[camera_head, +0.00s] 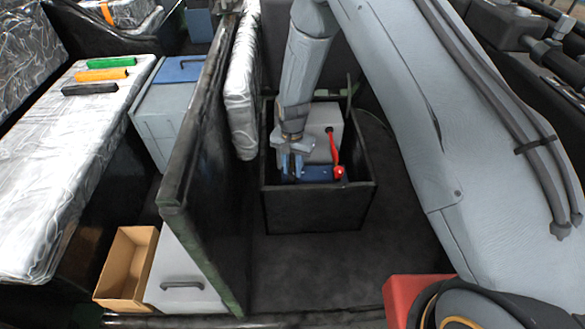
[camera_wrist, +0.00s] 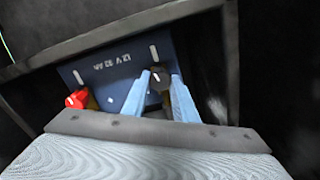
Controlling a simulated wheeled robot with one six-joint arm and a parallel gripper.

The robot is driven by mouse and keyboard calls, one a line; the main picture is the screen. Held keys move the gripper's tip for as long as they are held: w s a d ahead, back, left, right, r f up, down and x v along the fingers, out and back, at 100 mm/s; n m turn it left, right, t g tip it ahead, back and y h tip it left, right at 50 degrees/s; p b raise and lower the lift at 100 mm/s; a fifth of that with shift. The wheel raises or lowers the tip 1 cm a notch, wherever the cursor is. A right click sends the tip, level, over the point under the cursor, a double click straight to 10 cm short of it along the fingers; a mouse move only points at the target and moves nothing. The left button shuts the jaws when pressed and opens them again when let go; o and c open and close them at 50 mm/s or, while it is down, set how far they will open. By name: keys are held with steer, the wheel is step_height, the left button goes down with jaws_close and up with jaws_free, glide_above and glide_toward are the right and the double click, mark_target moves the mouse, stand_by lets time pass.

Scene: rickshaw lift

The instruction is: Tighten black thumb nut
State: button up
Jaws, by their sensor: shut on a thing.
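My gripper (camera_head: 291,172) reaches down into an open black box and is shut on the black thumb nut (camera_wrist: 159,78). In the wrist view its two light-blue fingers (camera_wrist: 158,88) stand on either side of the nut, over a blue panel (camera_wrist: 112,72) with white lettering and white bars. In the head view the nut is hard to make out between the fingers. A red knob (camera_wrist: 78,99) sits at the left of the panel in the wrist view. The head view shows the blue panel (camera_head: 316,173) and the red knob (camera_head: 339,172) to the gripper's right.
The black box (camera_head: 318,210) has walls close around my gripper. A grey block with a red lever (camera_head: 333,147) stands behind the panel. A dark partition (camera_head: 206,170) rises on the left. Green, orange and black handles lie on a silver-covered seat (camera_head: 60,165). Dark floor (camera_head: 310,270) lies clear in front.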

mark_target(292, 171)
steer(key=shift+m, duration=1.5)
steer(key=o, duration=0.8)
steer(key=shift+a, duration=0.1)
steer(key=shift+r, duration=0.15)
step_height(292, 171, up, 8)
steer(key=shift+f+b, duration=0.2)
steer(key=shift+b, duration=0.2)
